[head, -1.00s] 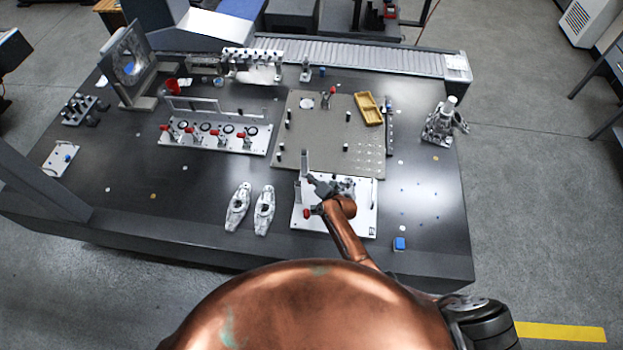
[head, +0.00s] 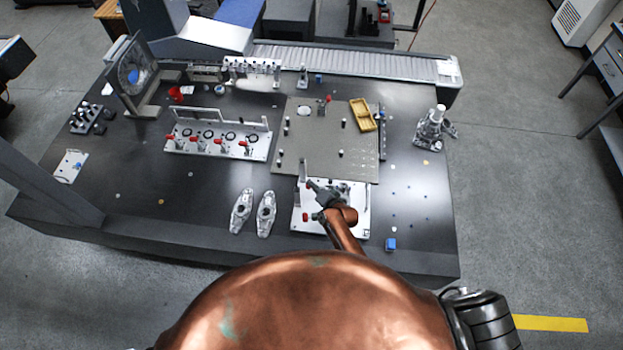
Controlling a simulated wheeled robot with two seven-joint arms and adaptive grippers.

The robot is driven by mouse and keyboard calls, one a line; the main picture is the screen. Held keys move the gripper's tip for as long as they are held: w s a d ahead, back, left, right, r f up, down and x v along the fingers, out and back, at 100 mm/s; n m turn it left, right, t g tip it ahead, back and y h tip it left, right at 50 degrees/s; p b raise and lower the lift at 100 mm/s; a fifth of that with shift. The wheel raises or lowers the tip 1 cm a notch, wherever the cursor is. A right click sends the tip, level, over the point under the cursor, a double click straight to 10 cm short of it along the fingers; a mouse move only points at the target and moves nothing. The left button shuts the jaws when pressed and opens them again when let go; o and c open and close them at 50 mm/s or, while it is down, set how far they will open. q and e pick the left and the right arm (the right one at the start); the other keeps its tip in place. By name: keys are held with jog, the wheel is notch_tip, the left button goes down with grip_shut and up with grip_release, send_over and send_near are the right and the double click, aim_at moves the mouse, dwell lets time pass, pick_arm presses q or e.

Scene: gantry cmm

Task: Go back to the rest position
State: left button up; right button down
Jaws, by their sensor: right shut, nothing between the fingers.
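My right gripper (head: 313,188) shows small near the front middle of the dark table (head: 150,215). It is shut with nothing visible between its fingers. It hangs over the white fixture plate (head: 300,220), close to an upright grey post (head: 303,170) and a red-handled clamp (head: 307,217). I cannot tell whether it touches them. My copper arm covers part of that plate. My left gripper is not in view.
Two silver cast parts (head: 266,212) lie left of the fixture plate. A grey hole plate (head: 325,150) with a yellow tray (head: 363,115) lies behind it. A clamp row (head: 215,145) stands left. A blue block (head: 390,244) sits at the front right. The right table area is mostly bare.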

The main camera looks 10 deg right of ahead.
jog(key=s+d+r+n+g+h, duration=0.25)
jog(key=s+d+r, duration=0.4)
jog(key=s, duration=0.65)
jog(key=s+d+r+n+g+h, duration=0.1)
jog(key=s+d+r+n+g, duration=0.25)
jog(key=s+d, duration=0.85)
jog(key=s+d+r+n+g+h, duration=0.2)
jog(key=s+d+r, duration=0.4)
jog(key=s, duration=0.9)
notch_tip(320, 180, down, 45)
jog(key=s+a+g+b, duration=0.1)
jog(key=s+b, duration=0.1)
jog(key=b, duration=1.1)
jog(key=s+f+g+b, duration=0.1)
jog(key=s+f+b, duration=0.4)
jog(key=s+f, duration=0.4)
jog(key=s+f+n+b, duration=0.1)
jog(key=s+f+b, duration=0.4)
jog(key=s+f, duration=0.5)
notch_tip(320, 180, down, 8)
jog(key=shift+s+f+g, duration=0.15)
jog(key=shift+s+g, duration=0.1)
jog(key=shift+g, duration=0.15)
jog(key=shift+a+y, duration=0.1)
jog(key=shift+y, duration=0.15)
